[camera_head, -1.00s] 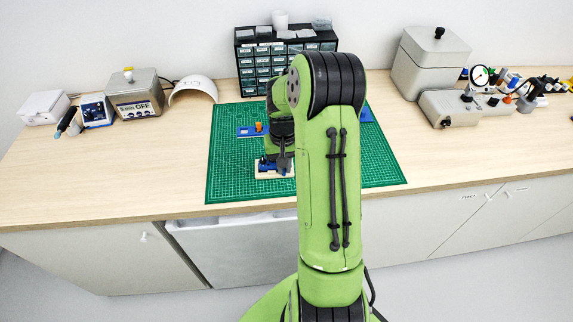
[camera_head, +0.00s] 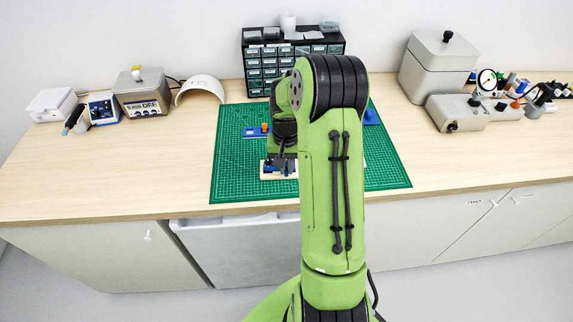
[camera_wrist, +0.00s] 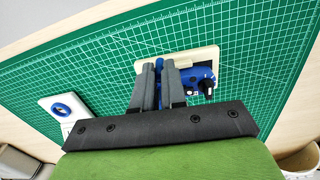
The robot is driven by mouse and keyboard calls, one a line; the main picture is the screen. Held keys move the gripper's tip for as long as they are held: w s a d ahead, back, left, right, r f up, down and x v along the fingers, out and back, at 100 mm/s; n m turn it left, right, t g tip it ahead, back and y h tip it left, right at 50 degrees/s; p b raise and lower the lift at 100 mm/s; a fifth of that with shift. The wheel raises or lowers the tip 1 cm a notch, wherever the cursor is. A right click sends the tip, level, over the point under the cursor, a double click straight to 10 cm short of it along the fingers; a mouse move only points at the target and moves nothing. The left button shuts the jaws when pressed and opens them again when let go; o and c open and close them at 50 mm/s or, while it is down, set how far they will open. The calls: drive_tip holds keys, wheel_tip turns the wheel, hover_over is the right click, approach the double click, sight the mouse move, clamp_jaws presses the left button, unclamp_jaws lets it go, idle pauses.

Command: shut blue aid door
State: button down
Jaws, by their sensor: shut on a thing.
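The blue aid (camera_wrist: 200,74) sits on a cream block (camera_wrist: 208,55) on the green mat, with small black parts at its right side in the wrist view. In the head view the blue aid (camera_head: 270,168) shows just left of my arm. My gripper (camera_wrist: 160,72) is shut on a narrow blue part (camera_wrist: 159,66) at the aid's left side. I cannot tell if this part is the door, as the fingers hide much of it. In the head view my gripper (camera_head: 284,162) points down over the block.
A white piece with a blue ring (camera_wrist: 61,109) lies left of my gripper in the wrist view. A blue tray (camera_head: 254,133) with an orange thing lies behind the aid. A drawer cabinet (camera_head: 268,72) stands at the back. The mat's left front (camera_head: 232,180) is clear.

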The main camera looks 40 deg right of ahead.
drive_tip(key=c, duration=1.2)
unclamp_jaws()
drive_tip(key=shift+o, duration=0.2)
wheel_tip(320, 180, up, 16)
drive_tip(key=p, duration=0.2)
drive_tip(key=shift+f, duration=0.1)
